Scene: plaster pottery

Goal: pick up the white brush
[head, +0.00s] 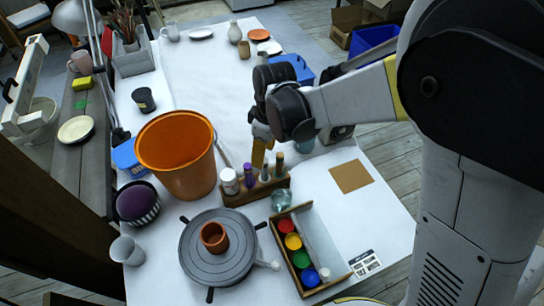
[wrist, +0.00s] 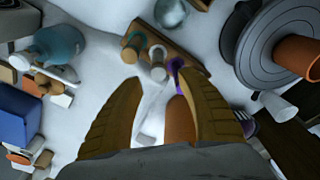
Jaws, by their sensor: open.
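A wooden rack (head: 237,197) holds several upright tools. The pale grey-white one (head: 265,172), between a purple-topped tool (head: 248,176) and a green-topped one (head: 279,163), looks like the white brush. In the wrist view its pale end (wrist: 158,64) shows just beyond the fingertips, seen nearly end-on. Its lower part is hidden. My gripper (head: 260,155) points down just behind the rack. In the wrist view the gripper (wrist: 155,82) is open with nothing between its tips, and the right finger partly covers the purple-topped tool.
An orange bucket (head: 180,150) stands close left of the rack. A glass jar (head: 281,199) and a box of paints (head: 292,243) stand in front, with a grey wheel (head: 218,262) carrying a clay cup. Blue bins are behind.

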